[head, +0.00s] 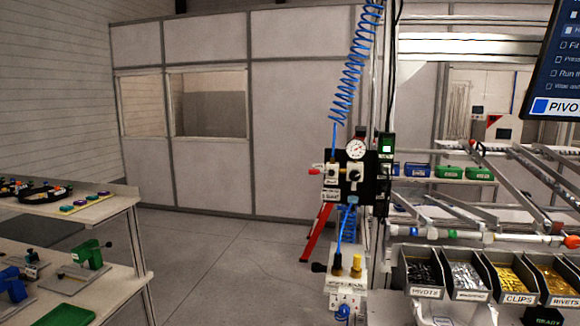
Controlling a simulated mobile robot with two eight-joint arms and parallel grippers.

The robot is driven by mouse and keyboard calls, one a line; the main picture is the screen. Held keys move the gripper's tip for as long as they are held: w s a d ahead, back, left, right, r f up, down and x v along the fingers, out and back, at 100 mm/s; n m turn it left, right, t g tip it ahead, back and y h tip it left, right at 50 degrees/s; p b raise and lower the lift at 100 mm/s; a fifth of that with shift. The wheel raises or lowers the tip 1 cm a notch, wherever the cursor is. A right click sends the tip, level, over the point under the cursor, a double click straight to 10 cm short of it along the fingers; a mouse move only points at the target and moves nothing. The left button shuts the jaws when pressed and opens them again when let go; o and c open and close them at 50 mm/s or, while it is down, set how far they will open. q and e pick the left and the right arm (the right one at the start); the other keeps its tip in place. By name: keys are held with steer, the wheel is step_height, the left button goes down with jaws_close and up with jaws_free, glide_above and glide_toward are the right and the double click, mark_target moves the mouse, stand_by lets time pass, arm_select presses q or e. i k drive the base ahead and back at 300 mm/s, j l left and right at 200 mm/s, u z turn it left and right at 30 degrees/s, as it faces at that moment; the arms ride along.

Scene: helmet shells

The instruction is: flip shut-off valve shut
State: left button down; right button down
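The shut-off valve (331,181) is on the air panel on the column right of the middle of the head view. Its small red lever (316,171) points out to the left, roughly level. The print on its label is too small to read for certain. Beside it on the panel are a black knob (354,175) and a round pressure gauge (356,149). A coiled blue hose (351,72) runs down to the panel from above. Neither of my grippers is in view.
A grey valve block (345,280) with a black knob and yellow fittings sits below the panel. Parts bins (424,275) and a rail rack (480,236) stand at right. A shelf bench (97,208) is at left. The floor (215,262) between is clear.

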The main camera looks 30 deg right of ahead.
mark_target(314, 172)
steer(key=i+l, duration=0.2)
steer(key=i, duration=0.2)
steer(key=i+l, duration=0.2)
steer(key=i, duration=0.25)
